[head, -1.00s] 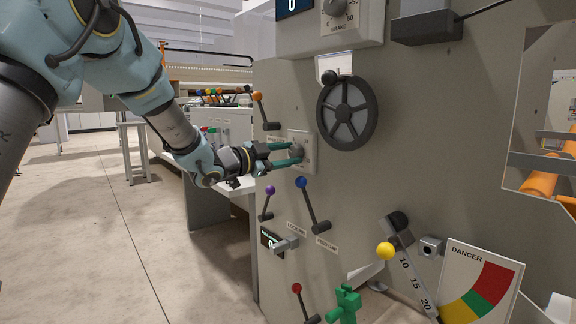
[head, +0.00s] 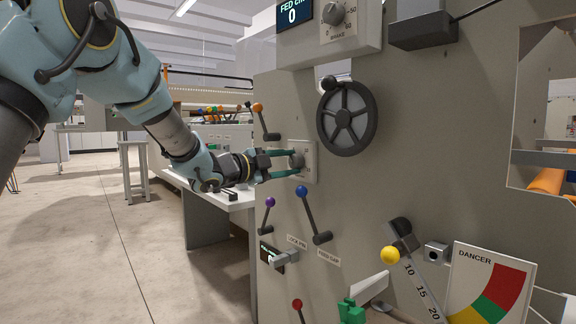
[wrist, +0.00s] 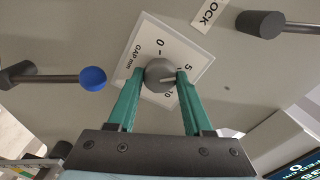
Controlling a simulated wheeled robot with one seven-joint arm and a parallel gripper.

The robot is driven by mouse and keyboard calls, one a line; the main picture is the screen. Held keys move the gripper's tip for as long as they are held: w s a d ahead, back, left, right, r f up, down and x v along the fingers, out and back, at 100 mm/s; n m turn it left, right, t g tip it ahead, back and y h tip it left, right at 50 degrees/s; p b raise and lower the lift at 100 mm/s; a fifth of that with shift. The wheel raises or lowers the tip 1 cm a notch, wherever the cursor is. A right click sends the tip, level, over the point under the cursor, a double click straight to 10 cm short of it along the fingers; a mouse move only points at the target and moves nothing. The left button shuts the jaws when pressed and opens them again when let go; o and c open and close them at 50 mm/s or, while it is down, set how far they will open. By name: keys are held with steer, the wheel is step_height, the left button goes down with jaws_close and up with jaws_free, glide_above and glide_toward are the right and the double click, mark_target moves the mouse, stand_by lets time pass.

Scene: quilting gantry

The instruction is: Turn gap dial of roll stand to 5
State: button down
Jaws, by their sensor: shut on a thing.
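The gap dial is a round grey knob (wrist: 160,75) on a white plate (wrist: 143,53) marked "GAP mm" with 0, 5 and 10. In the head view the knob (head: 297,161) sits on the roll stand's grey panel (head: 400,180), below and left of the handwheel. My gripper (wrist: 155,82) has its two green fingers on either side of the knob and is shut on it; it also shows in the head view (head: 291,163). The knob's pale pointer line points right in the wrist view, roughly toward the 5. The right finger partly covers the scale, so the exact reading is unclear.
A black handwheel (head: 348,118) is up and right of the dial. An orange-knobbed lever (head: 264,120) is to its left. Purple (head: 269,202) and blue (head: 302,191) levers are below. A white table (head: 215,190) stands behind my forearm.

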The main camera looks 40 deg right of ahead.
steer(key=shift+c, duration=1.5)
jaws_free()
steer(key=shift+a, duration=0.15)
steer(key=a+p, duration=0.1)
steer(key=a, duration=0.9)
steer(key=shift+w+a+p, duration=0.3)
steer(key=shift+p, duration=0.1)
steer(key=shift+w, duration=0.1)
